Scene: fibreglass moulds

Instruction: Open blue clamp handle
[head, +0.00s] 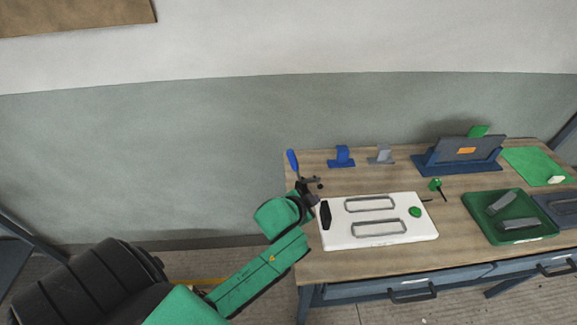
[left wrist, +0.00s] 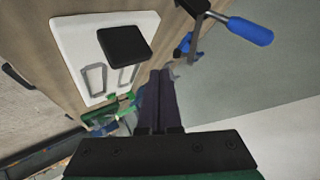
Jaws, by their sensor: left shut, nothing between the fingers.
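The blue clamp handle (head: 292,162) stands tilted at the left end of the table, on a dark metal clamp. In the left wrist view the blue handle (left wrist: 250,31) lies at upper right, on a metal rod from the dark clamp body (left wrist: 197,7). My left gripper (head: 318,184) is close to the clamp, at the table's left edge, partly mixed with dark clamp parts. In the left wrist view its fingers (left wrist: 160,76) are together and empty, apart from the handle. My right gripper is not in view.
A white board (head: 345,239) with metal frames, a black block (head: 325,215) and a green knob (head: 415,212) lies beside my gripper. Blue (head: 341,157) and grey (head: 381,155) holders stand behind. A green tray (head: 500,239) and a panel stand (head: 455,164) are farther right.

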